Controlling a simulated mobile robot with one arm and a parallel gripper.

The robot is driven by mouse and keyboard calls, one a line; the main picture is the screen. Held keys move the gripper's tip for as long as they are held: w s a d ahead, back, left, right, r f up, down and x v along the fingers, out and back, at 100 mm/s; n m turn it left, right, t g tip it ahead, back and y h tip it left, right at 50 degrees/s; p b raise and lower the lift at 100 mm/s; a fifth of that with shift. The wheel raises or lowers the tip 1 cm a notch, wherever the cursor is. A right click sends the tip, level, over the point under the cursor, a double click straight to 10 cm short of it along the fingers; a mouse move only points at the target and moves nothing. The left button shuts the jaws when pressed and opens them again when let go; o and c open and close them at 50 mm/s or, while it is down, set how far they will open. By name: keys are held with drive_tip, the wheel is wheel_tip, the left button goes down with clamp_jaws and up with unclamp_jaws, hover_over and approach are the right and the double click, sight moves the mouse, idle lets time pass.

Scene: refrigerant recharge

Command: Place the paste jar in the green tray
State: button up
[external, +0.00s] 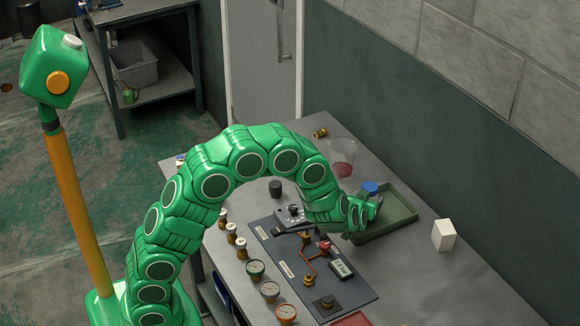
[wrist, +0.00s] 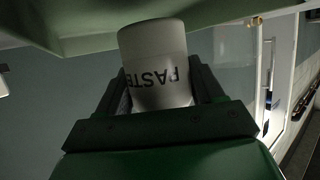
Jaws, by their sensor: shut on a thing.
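The paste jar (wrist: 155,65) is a pale cylinder with dark "PASTE" lettering, upside down in the wrist view. My gripper (wrist: 160,90) is shut on it, with a dark finger on each side. In the external view my gripper (external: 362,211) is at the left part of the green tray (external: 398,222), a shallow dark green tray on the bench. A blue round top (external: 369,188) shows right by the gripper; I cannot tell surely whether it is the jar's lid. The gripper hides most of the jar and part of the tray there.
A clear beaker with red contents (external: 343,160) stands behind the tray. A white block (external: 443,235) stands to its right. A panel with valves and a display (external: 310,265) lies in front, beside several gauges (external: 270,290).

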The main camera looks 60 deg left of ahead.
drive_tip(key=shift+f, duration=1.3)
drive_tip(key=shift+f, duration=0.15)
drive_tip(key=o, duration=1.3)
drive_tip(key=shift+c, duration=0.2)
drive_tip(key=shift+s+d+r, duration=0.3)
drive_tip(key=shift+s+r, duration=0.05)
drive_tip(key=shift+r, duration=0.05)
drive_tip(key=v, duration=1.1)
drive_tip(key=shift+f, duration=0.15)
